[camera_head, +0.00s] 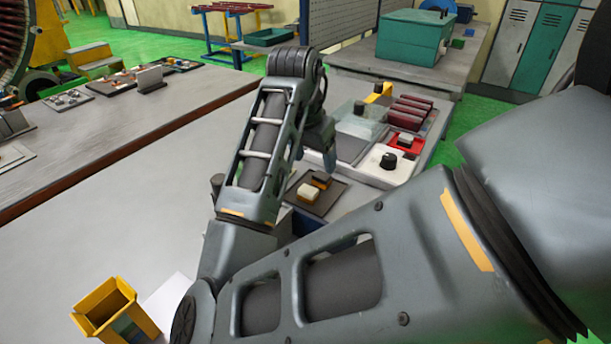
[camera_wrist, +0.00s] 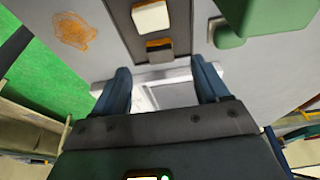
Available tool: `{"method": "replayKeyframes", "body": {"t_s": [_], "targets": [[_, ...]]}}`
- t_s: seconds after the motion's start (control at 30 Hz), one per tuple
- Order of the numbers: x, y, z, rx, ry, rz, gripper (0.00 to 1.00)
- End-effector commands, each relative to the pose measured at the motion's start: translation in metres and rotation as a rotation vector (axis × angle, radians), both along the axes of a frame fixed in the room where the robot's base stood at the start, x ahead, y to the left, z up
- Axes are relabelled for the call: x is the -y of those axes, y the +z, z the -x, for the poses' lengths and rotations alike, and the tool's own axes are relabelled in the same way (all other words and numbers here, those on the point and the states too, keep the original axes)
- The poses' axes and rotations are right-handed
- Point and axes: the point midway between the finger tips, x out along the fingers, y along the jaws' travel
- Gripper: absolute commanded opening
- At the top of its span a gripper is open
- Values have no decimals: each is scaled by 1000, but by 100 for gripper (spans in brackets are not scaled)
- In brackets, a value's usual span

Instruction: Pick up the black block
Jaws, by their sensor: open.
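I cannot tell for sure which thing is the black block. One small dark piece (camera_head: 359,107) sits by the grey-green box in the head view, and a black knob (camera_head: 389,160) sits on a white block. My gripper (camera_wrist: 163,85) is open in the wrist view, with its two blue-grey fingers apart and nothing held between them. Beyond the fingers is a pale, shiny panel.
The dark tray holds a cream block (camera_head: 309,192) and a tan-topped block (camera_head: 322,178); they also show in the wrist view (camera_wrist: 151,16). Dark red bars (camera_head: 409,112) and a red tray (camera_head: 405,144) lie to the right. A yellow open box (camera_head: 108,305) stands lower left. The left table is largely bare.

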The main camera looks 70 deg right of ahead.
Motion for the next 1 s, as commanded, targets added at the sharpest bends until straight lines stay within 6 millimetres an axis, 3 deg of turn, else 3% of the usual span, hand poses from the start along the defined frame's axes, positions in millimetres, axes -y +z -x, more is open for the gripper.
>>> {"method": "replayKeyframes", "body": {"t_s": [0.6,0.9,1.0], "targets": [[29,-64,8,-1,1,-1,74],[31,-69,9,0,0,1,74],[31,-69,9,0,0,1,67]]}}
